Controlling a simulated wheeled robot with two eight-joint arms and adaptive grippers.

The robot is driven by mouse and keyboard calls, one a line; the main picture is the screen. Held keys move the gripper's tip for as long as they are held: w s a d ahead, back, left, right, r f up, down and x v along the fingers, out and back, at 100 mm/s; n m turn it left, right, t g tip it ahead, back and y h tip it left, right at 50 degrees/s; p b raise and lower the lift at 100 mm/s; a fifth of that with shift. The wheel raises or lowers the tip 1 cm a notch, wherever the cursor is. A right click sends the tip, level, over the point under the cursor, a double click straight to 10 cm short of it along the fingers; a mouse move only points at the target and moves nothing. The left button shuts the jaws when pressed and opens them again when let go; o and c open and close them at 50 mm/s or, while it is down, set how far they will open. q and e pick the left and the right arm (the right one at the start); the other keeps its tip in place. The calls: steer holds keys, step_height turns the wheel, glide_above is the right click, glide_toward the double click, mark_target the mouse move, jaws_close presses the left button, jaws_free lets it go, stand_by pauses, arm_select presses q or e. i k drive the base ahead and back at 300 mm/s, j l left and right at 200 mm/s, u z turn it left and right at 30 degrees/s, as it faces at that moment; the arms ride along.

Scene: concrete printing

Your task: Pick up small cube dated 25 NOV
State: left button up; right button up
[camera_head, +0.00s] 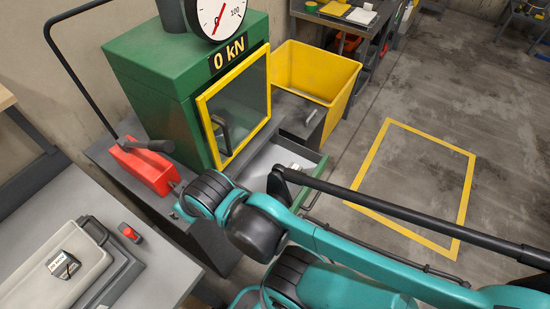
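A small grey cube (66,267) with a white date label sits on a pale flat-topped item on the bench at the lower left. The label ends in what looks like NOV, but the day is too small to read surely. No gripper of mine shows clearly. My teal and black arm links cross the lower middle and right of the view, to the right of the cube and apart from it.
A green press (160,85) with a yellow-framed door (240,110) and a gauge reading 0 kN stands centre left. A red pump (143,168) sits beside it. A yellow bin (315,70) stands behind. A small red item (130,233) lies near the cube. Yellow-marked floor (415,185) is clear.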

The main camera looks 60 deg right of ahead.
mark_target(293, 166)
steer(key=k+z, duration=0.3)
steer(key=k+l+z, duration=0.15)
steer(key=k+z, duration=0.15)
steer(key=i+l+z, duration=0.1)
steer(key=i+z, duration=0.15)
steer(key=z, duration=0.2)
steer(key=i+z, duration=0.25)
steer(key=z, duration=0.25)
steer(key=i+z, duration=0.25)
steer(key=z, duration=0.2)
steer(key=l+u, duration=0.4)
steer(key=k+l+u, duration=0.15)
steer(key=l+u, duration=0.25)
steer(key=l, duration=0.2)
steer(key=i, duration=0.5)
